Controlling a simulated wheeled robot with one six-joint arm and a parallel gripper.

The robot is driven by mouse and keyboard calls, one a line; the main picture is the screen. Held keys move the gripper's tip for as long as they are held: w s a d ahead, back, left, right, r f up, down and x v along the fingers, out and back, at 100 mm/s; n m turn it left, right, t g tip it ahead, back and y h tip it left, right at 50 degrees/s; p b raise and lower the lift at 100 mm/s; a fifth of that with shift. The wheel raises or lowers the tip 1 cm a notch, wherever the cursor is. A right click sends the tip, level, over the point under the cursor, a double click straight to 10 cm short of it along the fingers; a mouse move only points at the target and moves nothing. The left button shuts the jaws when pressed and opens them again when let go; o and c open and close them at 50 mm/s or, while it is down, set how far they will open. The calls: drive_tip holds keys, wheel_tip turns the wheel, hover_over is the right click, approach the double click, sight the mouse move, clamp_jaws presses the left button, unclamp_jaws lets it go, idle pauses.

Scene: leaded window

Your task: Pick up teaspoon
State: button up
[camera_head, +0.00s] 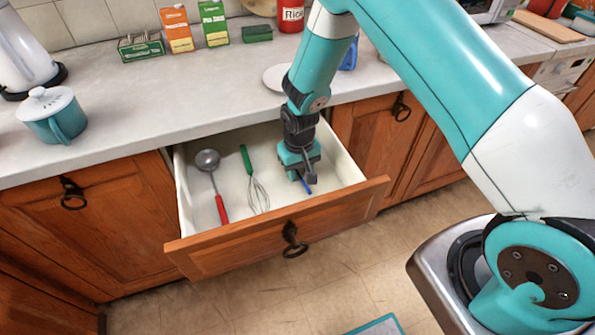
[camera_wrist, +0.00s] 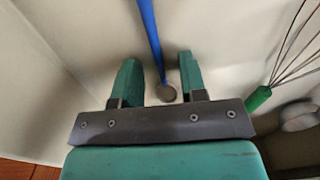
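The teaspoon has a blue handle, and part of it shows in the head view (camera_head: 306,187) at the right side of the open drawer, mostly hidden by my gripper. In the wrist view the blue handle (camera_wrist: 150,35) runs down to a small round grey end (camera_wrist: 167,93) between the fingers. My gripper (camera_head: 306,178) points down into the drawer. Its two green fingers stand apart in the wrist view (camera_wrist: 159,65), one on each side of the teaspoon's lower part, with gaps to both. How high the fingertips are above the drawer floor is unclear.
The open drawer (camera_head: 276,237) also holds a red-handled ladle (camera_head: 209,165) and a green-handled whisk (camera_head: 256,190) left of my gripper. The whisk shows at right in the wrist view (camera_wrist: 258,97). The drawer walls surround my gripper.

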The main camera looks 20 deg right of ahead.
clamp_jaws()
